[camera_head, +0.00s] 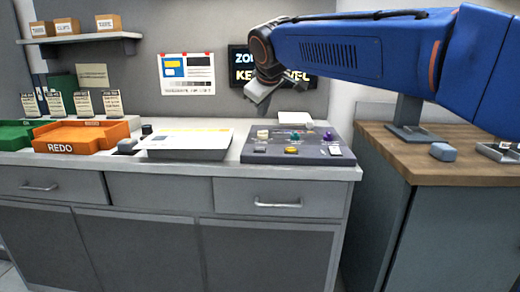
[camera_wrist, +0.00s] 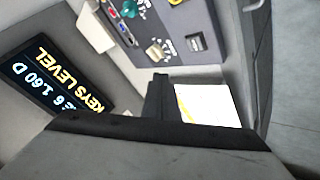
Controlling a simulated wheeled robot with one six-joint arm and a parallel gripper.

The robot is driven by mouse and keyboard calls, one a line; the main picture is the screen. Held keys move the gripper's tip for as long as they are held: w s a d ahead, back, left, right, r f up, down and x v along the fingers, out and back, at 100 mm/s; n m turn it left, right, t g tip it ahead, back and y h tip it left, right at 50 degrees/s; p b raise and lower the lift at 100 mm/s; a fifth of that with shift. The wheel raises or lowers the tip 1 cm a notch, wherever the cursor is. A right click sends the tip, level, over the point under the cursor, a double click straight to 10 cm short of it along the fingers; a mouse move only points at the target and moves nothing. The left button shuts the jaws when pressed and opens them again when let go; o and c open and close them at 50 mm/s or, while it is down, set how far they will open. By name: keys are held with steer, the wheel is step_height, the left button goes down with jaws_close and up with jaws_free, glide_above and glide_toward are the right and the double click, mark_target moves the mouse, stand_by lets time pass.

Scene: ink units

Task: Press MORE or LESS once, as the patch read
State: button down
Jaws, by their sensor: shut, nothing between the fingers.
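The dark grey control panel (camera_head: 262,152) lies on the counter's right end, bearing several small keys and knobs, among them a teal knob (camera_head: 292,148), a yellow key (camera_head: 291,151) and a purple knob (camera_head: 327,135). Its labels are too small to read, so I cannot tell MORE from LESS. In the wrist view the panel (camera_wrist: 185,20) is at the top. A patch sheet (camera_head: 187,74) hangs on the wall. The wall display shows "KEYS LEVEL" (camera_wrist: 45,85) and "6 1.60 D", partly cut off. My gripper (camera_head: 260,98) is shut and empty, above and apart from the panel.
A white tray with a sheet (camera_head: 185,153) lies left of the panel. An orange REDO tray (camera_head: 105,135) and a green tray (camera_head: 15,135) stand further left. A wooden-topped cabinet (camera_head: 450,160) is at the right. A shelf (camera_head: 85,38) holds boxes.

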mark_target(261, 150)
steer(key=shift+w+a+r, duration=0.1)
steer(key=shift+w+a, duration=0.05)
steer(key=shift+a, duration=0.25)
steer(key=shift+f, duration=4.45)
steer(key=shift+f, duration=0.15)
steer(key=shift+f, duration=0.2)
steer(key=shift+f, duration=0.55)
steer(key=shift+r, duration=0.95)
